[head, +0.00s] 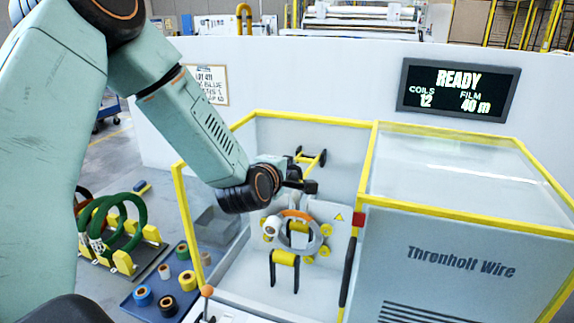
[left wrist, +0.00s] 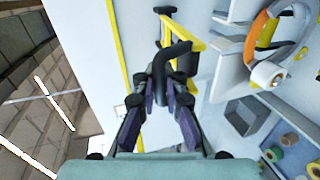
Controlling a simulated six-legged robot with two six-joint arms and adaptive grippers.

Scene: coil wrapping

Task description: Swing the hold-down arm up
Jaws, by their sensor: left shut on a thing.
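The hold-down arm (head: 309,171) is a yellow bar with black ends inside the yellow-framed wrapping bay, raised above the coil. In the left wrist view its yellow frame (left wrist: 190,44) ends in a black grip (left wrist: 172,62) that lies between my fingers. My left gripper (head: 303,186) is above the coil, with its fingers shut on that black grip; the fingers show in the left wrist view (left wrist: 160,105). The grey coil with an orange part (head: 301,216) stands upright on yellow rollers, below the gripper. My right gripper is out of view.
A clear guard with a yellow frame (head: 375,165) stands right of the bay. The sign (head: 457,90) reads READY. Green coils (head: 128,218) on a rack and several tape rolls (head: 142,295) are at the left. A small orange-knobbed lever (head: 207,291) stands in front.

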